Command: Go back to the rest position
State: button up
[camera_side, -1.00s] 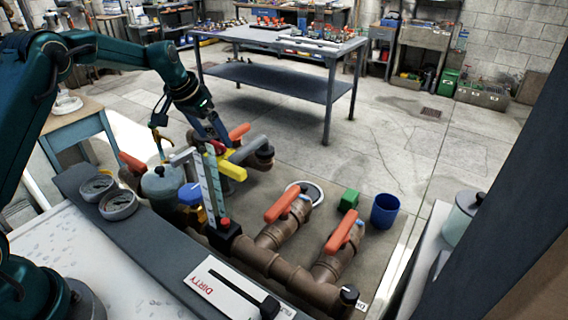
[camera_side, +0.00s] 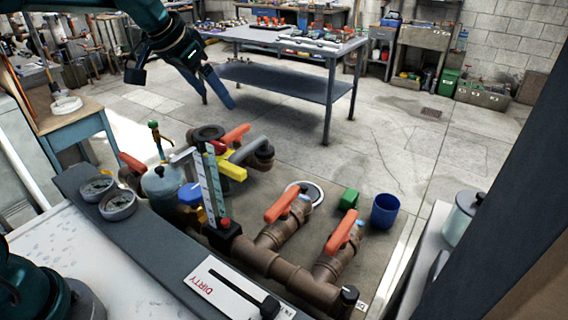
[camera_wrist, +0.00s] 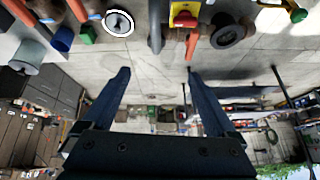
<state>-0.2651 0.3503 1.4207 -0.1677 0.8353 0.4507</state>
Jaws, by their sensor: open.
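My gripper (camera_side: 222,92) is raised at the upper left of the side view, above and behind the pipework, with its fingers pointing down and to the right. In the wrist view my gripper (camera_wrist: 158,75) shows two dark blue fingers spread well apart with nothing between them. It is open and empty. It is clear of the brown pipes (camera_side: 290,267) and their orange valve handles (camera_side: 281,205).
A grey metal table (camera_side: 285,82) stands behind my gripper. A wooden side table (camera_side: 68,117) is at left. Open concrete floor lies in the middle and right.

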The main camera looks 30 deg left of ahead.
jog(key=s+d+r, duration=0.2)
jog(key=s+d, duration=0.2)
jog(key=s, duration=0.2)
jog(key=s+d+r, duration=0.3)
jog(key=s, duration=0.4)
jog(key=s+d+f+n, duration=0.1)
jog(key=s+f, duration=0.7)
jog(key=s, duration=0.4)
jog(key=shift+f+g, duration=0.15)
jog(key=shift+g, duration=0.25)
jog(key=shift+d, duration=0.1)
